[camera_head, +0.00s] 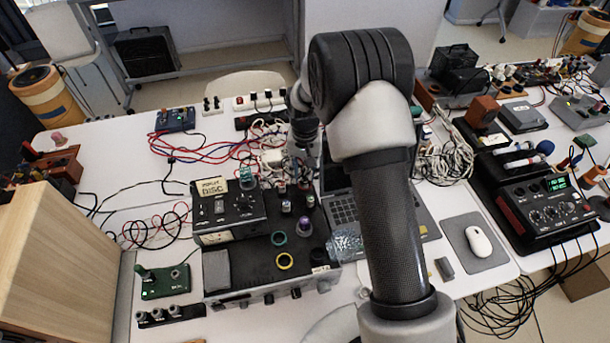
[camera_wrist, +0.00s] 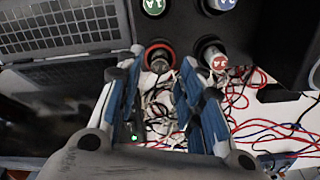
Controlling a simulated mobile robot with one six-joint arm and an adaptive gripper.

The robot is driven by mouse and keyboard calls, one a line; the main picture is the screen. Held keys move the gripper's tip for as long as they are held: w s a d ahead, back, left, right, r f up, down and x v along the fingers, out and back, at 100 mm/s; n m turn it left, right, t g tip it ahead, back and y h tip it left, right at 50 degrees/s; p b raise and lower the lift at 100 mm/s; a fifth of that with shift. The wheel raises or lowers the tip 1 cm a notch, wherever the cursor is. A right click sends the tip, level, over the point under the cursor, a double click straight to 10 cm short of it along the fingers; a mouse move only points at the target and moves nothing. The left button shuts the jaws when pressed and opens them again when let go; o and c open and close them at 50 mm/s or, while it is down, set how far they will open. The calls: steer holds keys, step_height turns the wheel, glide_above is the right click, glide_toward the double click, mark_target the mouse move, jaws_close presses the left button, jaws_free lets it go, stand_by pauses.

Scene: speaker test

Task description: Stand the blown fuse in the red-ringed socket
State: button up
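In the wrist view the red-ringed socket (camera_wrist: 157,43) lies just beyond my fingertips. A grey cylindrical piece (camera_wrist: 159,60) shows inside or in front of the ring; I cannot tell if it is the blown fuse. My gripper (camera_wrist: 161,72) is open, with blue-padded fingers either side of this piece and visible gaps. A fuse with a red 2A label (camera_wrist: 217,62) stands right of the fingers. In the head view my gripper (camera_head: 303,155) points down behind the black fuse panel (camera_head: 250,272), partly hidden by my arm. The red ring is not clear there.
A laptop (camera_head: 343,210) stands close on the right. Red and blue cables (camera_head: 205,148) lie behind.

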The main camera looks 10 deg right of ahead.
step_height(320, 180, up, 9)
steer(key=p, duration=0.2)
step_height(320, 180, up, 10)
steer(key=t, duration=0.1)
glide_above(305, 179)
steer(key=s, duration=0.5)
steer(key=s+r+n+t, duration=0.2)
steer(key=s+r, duration=0.9)
steer(key=s, duration=0.6)
steer(key=s+n+t, duration=0.1)
steer(key=s, duration=0.9)
steer(key=shift+s+f+n+t, duration=0.15)
steer(key=shift+f+n+t, duration=0.15)
steer(key=shift+f, duration=0.15)
step_height(305, 179, down, 2)
steer(key=shift+f+b, duration=0.1)
steer(key=shift+b, duration=1.15)
